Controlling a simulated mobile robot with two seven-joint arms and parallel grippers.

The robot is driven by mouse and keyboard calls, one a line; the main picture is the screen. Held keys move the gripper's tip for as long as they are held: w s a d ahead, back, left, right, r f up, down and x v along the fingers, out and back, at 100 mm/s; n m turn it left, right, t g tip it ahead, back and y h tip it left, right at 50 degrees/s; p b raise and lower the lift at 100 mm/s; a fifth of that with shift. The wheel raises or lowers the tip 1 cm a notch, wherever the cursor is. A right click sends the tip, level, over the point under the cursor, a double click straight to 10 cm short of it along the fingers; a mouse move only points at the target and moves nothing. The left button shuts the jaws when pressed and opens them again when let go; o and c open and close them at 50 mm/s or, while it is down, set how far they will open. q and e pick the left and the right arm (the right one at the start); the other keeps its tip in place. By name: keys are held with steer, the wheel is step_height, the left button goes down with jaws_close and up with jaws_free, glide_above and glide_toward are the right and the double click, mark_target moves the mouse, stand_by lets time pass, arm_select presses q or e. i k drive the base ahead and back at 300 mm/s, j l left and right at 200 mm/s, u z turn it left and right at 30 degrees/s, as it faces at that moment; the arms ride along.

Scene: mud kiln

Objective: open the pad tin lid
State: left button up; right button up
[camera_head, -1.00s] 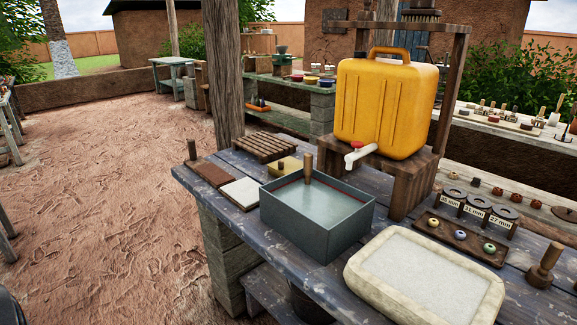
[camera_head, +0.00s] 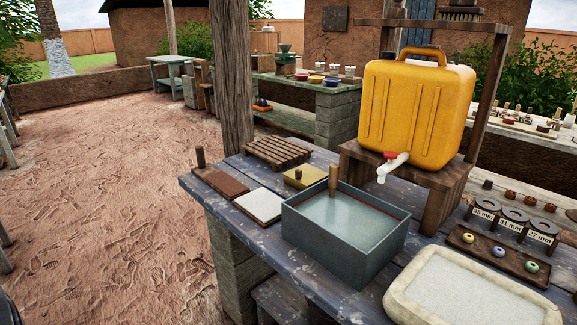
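The pad tin appears to be the low, square, yellow-olive box (camera_head: 311,181) with a small dark knob on top. It sits on the workbench (camera_head: 236,226) just behind the grey water basin (camera_head: 342,243), whose wall and upright wooden peg (camera_head: 333,179) hide part of it. Its lid looks closed, though it is small in view. Neither of my grippers is in view.
A white pad (camera_head: 259,205) and a brown pad (camera_head: 221,184) lie left of the basin. A slatted wooden rack (camera_head: 278,153) lies behind. A yellow jerrycan (camera_head: 415,110) with a tap stands on a wooden stand at right. Open ground lies left of the bench.

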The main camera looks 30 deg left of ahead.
mark_target(307, 174)
steer(key=i+j, duration=0.1)
steer(key=j, duration=0.45)
steer(key=i+j, duration=0.1)
steer(key=j, duration=0.45)
steer(key=i+j, duration=0.1)
steer(key=j, duration=0.5)
steer(key=i+j, duration=0.1)
steer(key=j, duration=0.45)
steer(key=i+j, duration=0.15)
steer(key=j, duration=0.4)
